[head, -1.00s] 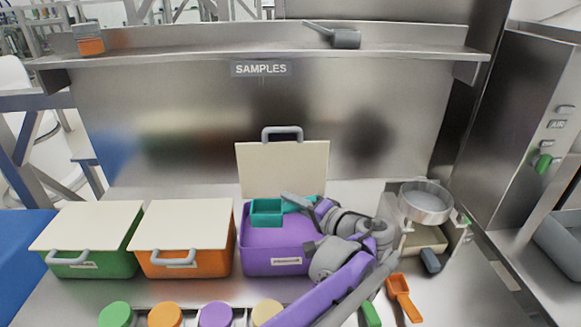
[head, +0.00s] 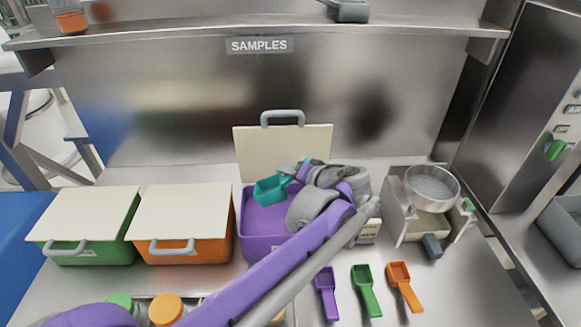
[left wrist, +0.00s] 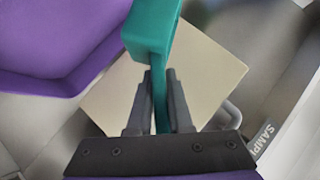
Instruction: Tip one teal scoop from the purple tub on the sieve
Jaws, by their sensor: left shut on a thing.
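My left gripper (head: 300,170) is shut on the handle of the teal scoop (head: 270,189). The left wrist view shows the handle between the two fingers (left wrist: 160,103) and the scoop's body (left wrist: 150,28) beyond them. The scoop is at the open purple tub (head: 262,243), over its mouth in the head view. Whether it holds anything is not clear. The tub's contents are partly hidden by my arm. The round metal sieve (head: 432,203) stands to the right on a support. My right gripper is not in view.
The tub's cream lid (head: 285,150) stands upright behind it. Closed green (head: 85,255) and orange (head: 190,246) tubs are to the left. Purple (head: 326,290), green (head: 366,288) and orange (head: 403,285) scoops lie in front of the sieve. A shelf (head: 200,37) runs above.

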